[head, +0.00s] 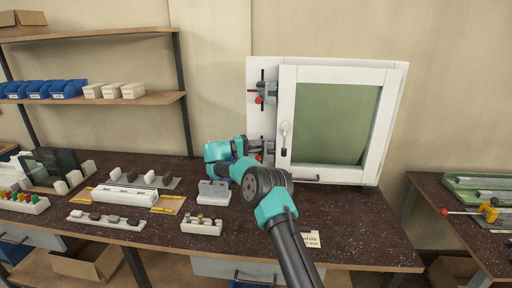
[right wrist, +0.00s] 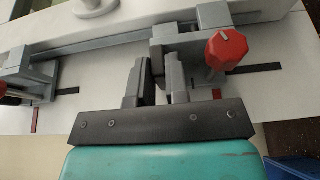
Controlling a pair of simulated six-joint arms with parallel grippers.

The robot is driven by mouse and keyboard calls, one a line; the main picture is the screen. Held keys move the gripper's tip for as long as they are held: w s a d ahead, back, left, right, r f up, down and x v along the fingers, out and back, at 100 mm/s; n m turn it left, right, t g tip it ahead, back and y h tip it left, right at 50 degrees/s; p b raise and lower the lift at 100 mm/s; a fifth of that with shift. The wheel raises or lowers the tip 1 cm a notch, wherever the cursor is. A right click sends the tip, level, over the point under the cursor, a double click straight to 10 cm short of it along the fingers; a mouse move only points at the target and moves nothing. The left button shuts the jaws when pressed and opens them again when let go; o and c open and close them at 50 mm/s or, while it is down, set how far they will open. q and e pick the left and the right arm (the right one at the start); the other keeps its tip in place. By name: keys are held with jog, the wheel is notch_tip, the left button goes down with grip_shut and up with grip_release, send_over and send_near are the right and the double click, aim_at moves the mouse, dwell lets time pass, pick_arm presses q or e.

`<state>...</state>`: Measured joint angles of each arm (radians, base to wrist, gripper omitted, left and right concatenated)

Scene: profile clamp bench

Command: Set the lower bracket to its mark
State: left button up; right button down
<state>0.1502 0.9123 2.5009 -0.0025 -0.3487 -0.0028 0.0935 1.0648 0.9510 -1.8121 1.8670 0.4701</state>
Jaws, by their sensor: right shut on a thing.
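The lower bracket (right wrist: 191,43) is a grey clamp with a red knob (right wrist: 226,48), mounted on the white panel. My right gripper (right wrist: 158,82) has its fingers around a grey part of this bracket; the contact is partly hidden by the fingers. In the head view my right gripper (head: 243,148) is at the lower bracket (head: 262,146), which the arm partly covers. A short red line (right wrist: 217,94) lies on the panel beside the bracket, near a dark slot (right wrist: 266,68). I cannot tell how exactly the bracket lines up with it. My left gripper is out of view.
The upper bracket (head: 264,92) with its red knob sits higher on the panel; it also shows at the left of the right wrist view (right wrist: 30,78). A white framed window (head: 288,130) with a handle stands right of the brackets. Trays and blocks crowd the bench's left (head: 125,195).

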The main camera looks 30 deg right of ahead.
notch_tip(320, 180, down, 3)
jog(key=shift+r, duration=0.1)
dwell(0.3)
jog(key=c, duration=1.1)
grip_release()
jog(key=shift+a, duration=0.1)
